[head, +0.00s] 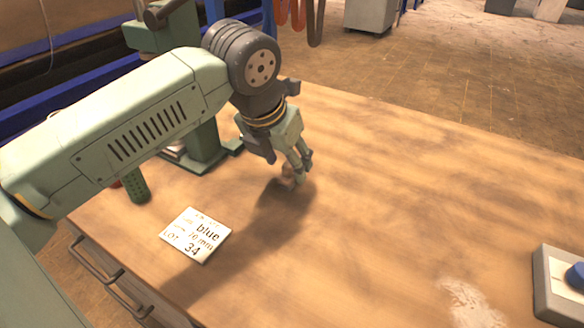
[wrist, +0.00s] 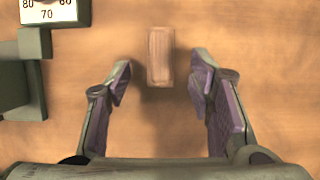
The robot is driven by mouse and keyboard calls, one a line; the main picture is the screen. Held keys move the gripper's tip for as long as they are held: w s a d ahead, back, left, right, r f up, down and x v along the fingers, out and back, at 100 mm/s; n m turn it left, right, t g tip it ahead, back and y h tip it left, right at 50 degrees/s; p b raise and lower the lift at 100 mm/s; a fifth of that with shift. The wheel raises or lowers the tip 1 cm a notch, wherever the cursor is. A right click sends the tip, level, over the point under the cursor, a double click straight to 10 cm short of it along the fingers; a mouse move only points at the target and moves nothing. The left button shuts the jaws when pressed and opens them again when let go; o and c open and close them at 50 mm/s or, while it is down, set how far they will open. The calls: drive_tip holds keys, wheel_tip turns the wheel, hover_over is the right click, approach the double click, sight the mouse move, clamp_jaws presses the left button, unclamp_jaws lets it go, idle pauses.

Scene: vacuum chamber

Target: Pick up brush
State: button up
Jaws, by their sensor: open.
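A small wooden block-shaped thing (wrist: 160,56), which looks like the brush, lies on the wooden table. In the wrist view it is upright in the picture, just beyond and between the fingertips; no bristles show. In the head view only a small brown part of it (head: 288,179) shows beside the fingertips. My gripper (head: 302,166) points down, low over the table. In the wrist view my gripper (wrist: 161,78) is open, with one finger to each side and a gap between the fingers and the block.
A green machine stand (head: 203,145) rises left of my gripper; a dial (wrist: 48,8) shows in the wrist view. A white label card (head: 196,235) lies at the front left. A box with a blue button (head: 562,285) sits at the right. The table's middle is clear.

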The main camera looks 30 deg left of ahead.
sight(288, 164)
drive_tip(key=shift+p+x, duration=0.35)
drive_tip(key=shift+x, duration=1.55)
drive_tip(key=shift+w, duration=0.1)
drive_tip(key=shift+c, duration=0.5)
drive_tip(key=shift+r, duration=0.1)
clamp_jaws()
